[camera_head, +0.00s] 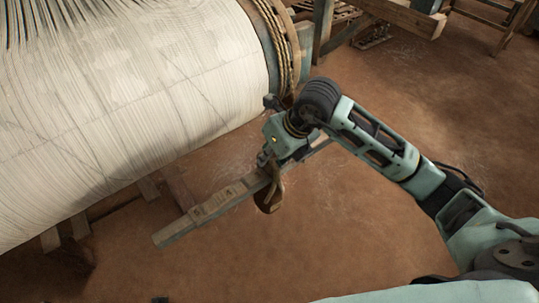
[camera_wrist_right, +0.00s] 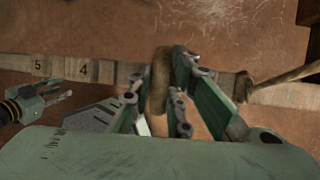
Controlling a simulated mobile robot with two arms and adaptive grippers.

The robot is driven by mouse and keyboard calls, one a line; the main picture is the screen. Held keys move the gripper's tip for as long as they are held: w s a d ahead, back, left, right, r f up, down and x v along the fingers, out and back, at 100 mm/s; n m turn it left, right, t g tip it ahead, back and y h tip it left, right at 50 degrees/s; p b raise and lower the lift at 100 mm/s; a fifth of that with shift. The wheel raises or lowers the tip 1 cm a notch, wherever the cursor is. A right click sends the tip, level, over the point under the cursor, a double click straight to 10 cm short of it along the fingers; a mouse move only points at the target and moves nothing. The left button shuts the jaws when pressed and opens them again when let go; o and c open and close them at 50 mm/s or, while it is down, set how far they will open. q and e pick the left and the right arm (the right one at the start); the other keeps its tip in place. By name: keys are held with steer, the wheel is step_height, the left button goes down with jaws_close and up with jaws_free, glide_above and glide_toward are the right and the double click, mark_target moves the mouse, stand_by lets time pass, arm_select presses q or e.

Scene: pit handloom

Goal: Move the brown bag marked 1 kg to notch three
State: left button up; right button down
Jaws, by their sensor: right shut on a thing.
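In the head view my right gripper (camera_head: 268,163) is at the wooden notched beam (camera_head: 220,202). It is shut on the brown bag (camera_head: 270,196), which shows just below the fingers at the beam. In the right wrist view the fingers (camera_wrist_right: 160,76) close around a brown loop of the bag (camera_wrist_right: 158,92), across the beam (camera_wrist_right: 108,72). The numbers 5 and 4 show on the beam left of the loop; the fingers hide any number there. The 1 kg mark is not visible. What looks like my left gripper (camera_wrist_right: 62,97) shows at the wrist view's left edge, its opening unclear.
A big roll of white warp threads (camera_head: 130,90) fills the upper left, with rope (camera_head: 276,45) around its end. A cord (camera_wrist_right: 242,86) loops the beam to the right in the wrist view. The brown floor (camera_head: 350,230) right of the beam is clear.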

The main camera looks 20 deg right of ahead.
steer(key=shift+s+f, duration=0.1)
steer(key=c, duration=1.6)
jaws_free()
